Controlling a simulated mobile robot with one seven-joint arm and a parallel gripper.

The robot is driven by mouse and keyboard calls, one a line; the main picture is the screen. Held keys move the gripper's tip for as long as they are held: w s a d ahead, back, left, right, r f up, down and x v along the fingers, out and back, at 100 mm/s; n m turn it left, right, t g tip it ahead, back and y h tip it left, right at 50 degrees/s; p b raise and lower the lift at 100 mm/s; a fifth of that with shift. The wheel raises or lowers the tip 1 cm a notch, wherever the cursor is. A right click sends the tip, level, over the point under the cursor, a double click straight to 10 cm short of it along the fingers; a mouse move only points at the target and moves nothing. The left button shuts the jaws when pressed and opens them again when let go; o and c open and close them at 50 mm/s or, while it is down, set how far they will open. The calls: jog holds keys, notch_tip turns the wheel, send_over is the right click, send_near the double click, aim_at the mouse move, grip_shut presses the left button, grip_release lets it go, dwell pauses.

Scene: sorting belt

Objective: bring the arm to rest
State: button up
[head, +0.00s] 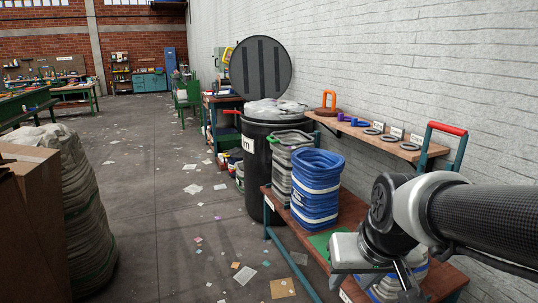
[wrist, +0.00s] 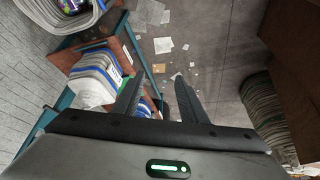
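My gripper (wrist: 160,98) shows in the wrist view with its two dark fingers apart and nothing visible between them. It is open over the side of the wooden cart (wrist: 60,60) and the littered floor. In the head view my arm reaches in from the right, bent downward above the near end of the cart (head: 345,215). The fingertips are not clear in the head view.
A blue striped bin (head: 316,190) and a grey bin (head: 281,165) stand on the cart. Behind them are a black barrel (head: 257,180) and a shelf with rings (head: 385,146).

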jog(key=s+a+r, duration=0.1)
jog(key=s+r, duration=0.4)
jog(key=s, duration=0.4)
notch_tip(320, 180, up, 20)
jog(key=p, duration=2.1)
jog(key=shift+w+a+r+t, duration=0.15)
jog(key=shift+w+t, duration=0.05)
jog(key=shift+t, duration=0.1)
jog(key=shift+r+p, duration=0.3)
jog(key=shift+r, duration=0.05)
jog(key=shift+c, duration=1)
